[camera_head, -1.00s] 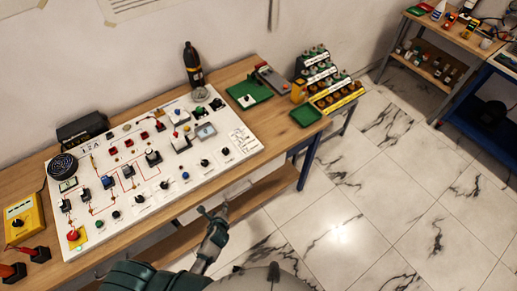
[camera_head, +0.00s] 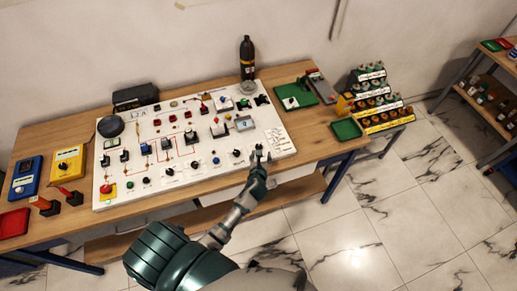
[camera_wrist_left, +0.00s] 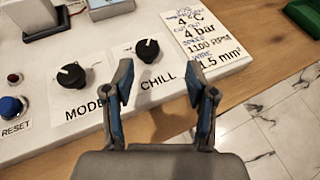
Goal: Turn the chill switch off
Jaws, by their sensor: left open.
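The chill switch is a black rotary knob (camera_wrist_left: 147,50) with a white pointer mark, above the printed word CHILL on the white panel (camera_wrist_left: 25,60). In the head view the knob (camera_head: 237,153) is at the lower right of the panel. My left gripper (camera_wrist_left: 158,78) is open and empty. Its two fingers are spread, with the knob a little beyond their tips and nearer the left finger. My right gripper is in neither view.
The black MODE knob (camera_wrist_left: 71,75) and blue RESET button (camera_wrist_left: 11,106) lie left of the chill knob. A printed label (camera_wrist_left: 210,40) is to its right. A dark bottle (camera_head: 247,60) and green tray (camera_head: 292,94) stand behind. Bare wood (camera_wrist_left: 265,65) lies right of the panel.

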